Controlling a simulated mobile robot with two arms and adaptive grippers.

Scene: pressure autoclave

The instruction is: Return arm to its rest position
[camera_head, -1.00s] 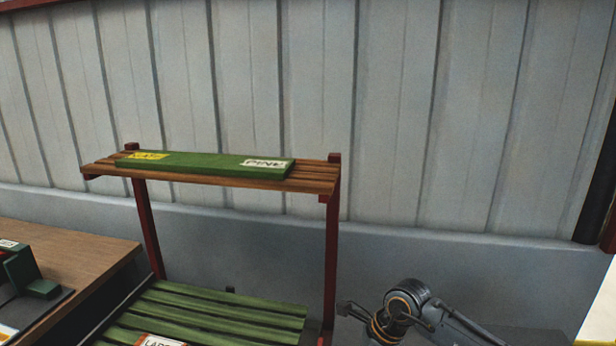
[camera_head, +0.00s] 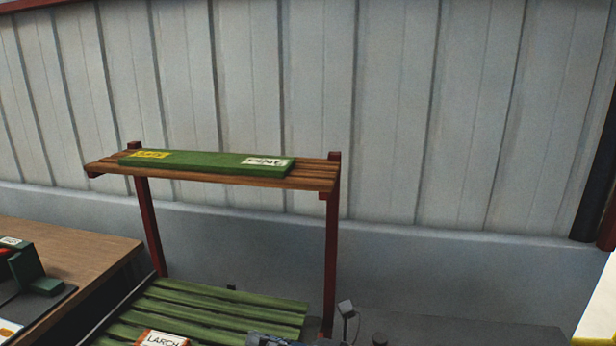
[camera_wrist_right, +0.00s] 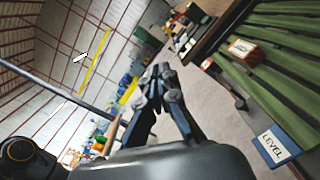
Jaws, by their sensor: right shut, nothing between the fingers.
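My right gripper (camera_wrist_right: 162,72) shows in the right wrist view with its two dark fingers brought together at the tips and nothing between them. Beyond it are a grey floor and the far side of the hall, and the green slats lie to its right. In the head view only dark parts of my right arm show at the bottom edge, in front of the lower green slats; the fingers cannot be made out there. My left gripper is not in view.
A red-posted rack carries a brown slatted shelf (camera_head: 315,179) with a green board (camera_head: 215,163). Below are green slats (camera_head: 215,305) with a block labelled LARCH (camera_head: 162,339). A wooden table (camera_head: 75,251) stands left. The wrist view shows a LEVEL sign (camera_wrist_right: 275,145).

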